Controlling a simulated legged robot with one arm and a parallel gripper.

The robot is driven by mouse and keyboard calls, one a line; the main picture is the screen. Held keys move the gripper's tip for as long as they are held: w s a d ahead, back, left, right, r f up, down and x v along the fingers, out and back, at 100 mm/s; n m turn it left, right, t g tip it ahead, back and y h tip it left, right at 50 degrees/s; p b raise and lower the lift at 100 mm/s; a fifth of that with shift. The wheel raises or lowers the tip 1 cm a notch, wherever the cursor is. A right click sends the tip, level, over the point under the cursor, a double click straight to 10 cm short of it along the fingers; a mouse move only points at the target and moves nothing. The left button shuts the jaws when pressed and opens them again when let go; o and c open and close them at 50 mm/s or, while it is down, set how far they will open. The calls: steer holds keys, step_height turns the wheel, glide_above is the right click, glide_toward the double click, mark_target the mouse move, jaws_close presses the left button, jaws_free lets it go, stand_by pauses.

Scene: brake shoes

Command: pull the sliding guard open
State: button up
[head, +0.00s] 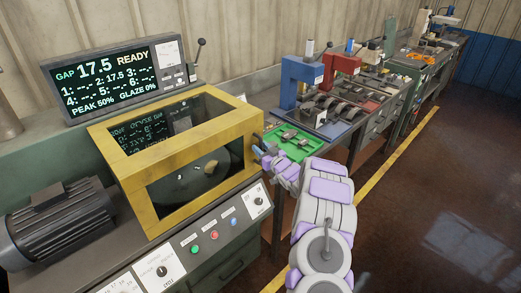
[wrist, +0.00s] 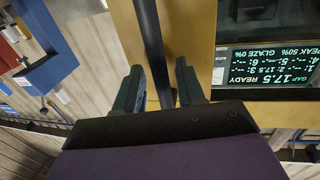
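The yellow-framed sliding guard (head: 178,150) with clear panes covers the machine in the head view, and its yellow face (wrist: 195,35) fills the upper middle of the wrist view. A dark bar (wrist: 152,45), which looks like the guard's handle, runs down between my fingers in the wrist view. My gripper (wrist: 160,80) has its fingers apart, one on each side of the bar, with a visible gap at least on the right. In the head view my gripper (head: 262,155) is at the guard's right end. The handle is not clear there.
The display (head: 115,78) reading READY stands behind the guard. A motor (head: 60,222) sits at left, and a button panel (head: 210,235) is below the guard. A green tray (head: 290,142) and a blue press (head: 300,80) stand right of my gripper. Open floor lies at right.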

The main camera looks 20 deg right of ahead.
steer(key=shift+w+a, duration=0.1)
steer(key=shift+w, duration=0.25)
jaws_close()
stand_by(0.5)
